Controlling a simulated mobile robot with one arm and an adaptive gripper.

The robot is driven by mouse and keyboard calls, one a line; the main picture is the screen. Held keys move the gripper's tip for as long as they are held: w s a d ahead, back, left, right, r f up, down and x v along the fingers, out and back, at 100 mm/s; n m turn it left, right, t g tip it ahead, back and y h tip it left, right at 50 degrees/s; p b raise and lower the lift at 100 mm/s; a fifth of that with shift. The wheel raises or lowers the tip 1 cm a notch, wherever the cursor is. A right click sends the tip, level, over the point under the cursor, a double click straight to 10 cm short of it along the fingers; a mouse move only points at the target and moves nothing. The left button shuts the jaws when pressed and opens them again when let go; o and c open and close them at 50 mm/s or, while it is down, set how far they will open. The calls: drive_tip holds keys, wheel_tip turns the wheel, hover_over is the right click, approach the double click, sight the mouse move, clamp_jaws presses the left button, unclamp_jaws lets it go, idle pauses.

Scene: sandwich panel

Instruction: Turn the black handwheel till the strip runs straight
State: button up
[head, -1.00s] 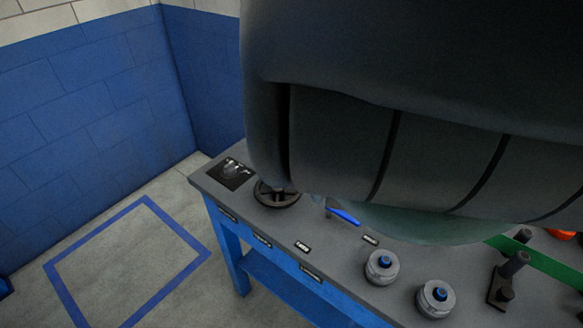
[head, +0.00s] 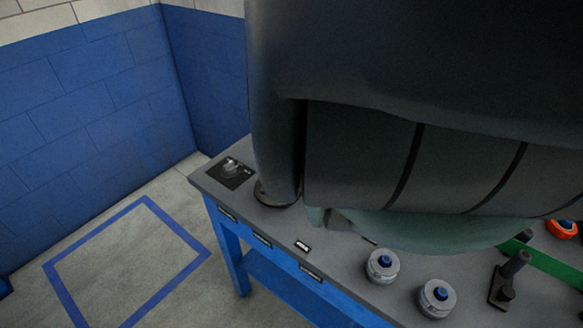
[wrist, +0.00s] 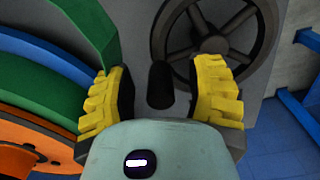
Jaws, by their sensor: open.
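The black handwheel (wrist: 212,45) shows in the wrist view as a spoked wheel at the top, partly cut off by the frame. Its dark upright grip (wrist: 160,85) stands between the yellow-padded fingers of my gripper (wrist: 161,92). The fingers are open, one on each side of the grip, with a gap visible on both sides. In the head view my arm covers most of the handwheel, and only part of its rim (head: 264,196) shows. The head view hides my fingers. I cannot make out how the strip runs.
In the wrist view, green, blue and orange round parts (wrist: 40,100) lie to the left. In the head view, two grey knobs with blue centres (head: 383,265) and a black clamp-like part (head: 508,280) stand on the grey bench (head: 345,290). A dark plate (head: 230,172) lies at its left end.

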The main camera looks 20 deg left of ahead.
idle(0.3)
clamp_jaws()
idle(0.3)
